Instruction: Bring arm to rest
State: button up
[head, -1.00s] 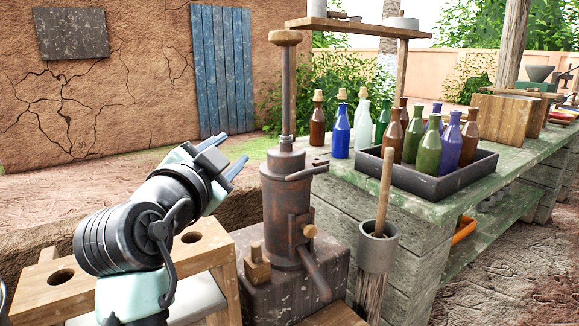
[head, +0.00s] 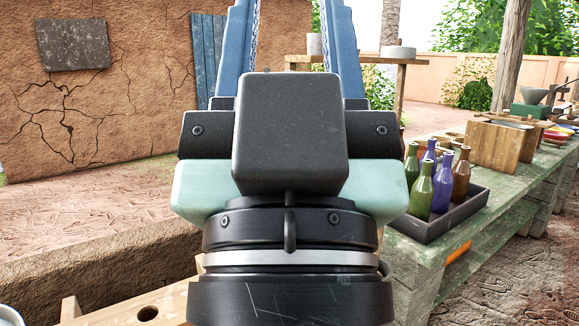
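My gripper (head: 291,45) fills the middle of the head view, close to the camera and pointing up and away. Its two blue fingers stand wide apart with nothing between them, though their tips run out of the top of the picture. My wrist and gripper hide the middle of the scene, including the place where the rusty pump-like device stood.
A dark tray (head: 466,213) with several bottles (head: 442,182) stands on the green-topped bench (head: 412,246) at the right. A wooden rack with a hole (head: 148,314) is at the lower left. A cracked mud wall (head: 140,120) stands behind. Open ground lies at the left.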

notch_tip(320, 180, up, 27)
jog(key=p, duration=2.4)
jog(key=shift+p, duration=0.3)
